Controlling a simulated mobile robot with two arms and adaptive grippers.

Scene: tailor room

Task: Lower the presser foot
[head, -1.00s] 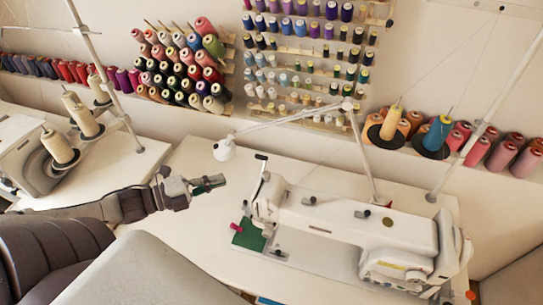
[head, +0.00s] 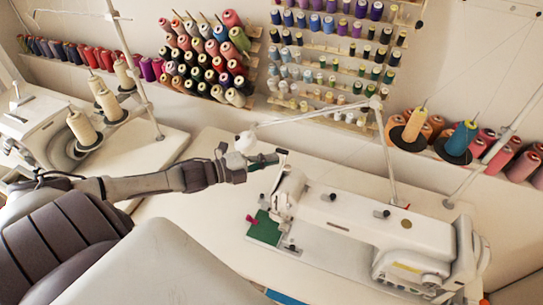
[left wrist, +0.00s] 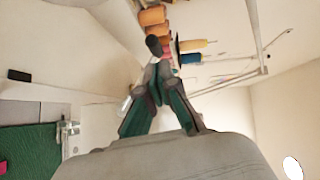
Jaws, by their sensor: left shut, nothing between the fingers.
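The white sewing machine (head: 365,230) stands on the white table, its head end (head: 287,190) nearest my left gripper. A black-tipped lever (head: 281,152) rises from this end; what looks like its dark knob (left wrist: 153,45) shows just beyond my fingertips in the left wrist view. My left gripper (head: 268,159) is shut and empty, close beside the lever; I cannot tell whether it touches. The metal presser foot area (left wrist: 68,130) shows at the left in the wrist view, by the green cloth (head: 264,229). Whether the foot is up or down is unclear. My right gripper is not in view.
A small red item (head: 251,219) lies on the cloth. A white lamp (head: 246,143) with a jointed arm hangs behind my left gripper. Thread racks line the wall. Another machine (head: 40,120) stands at the left. The table left of the cloth is clear.

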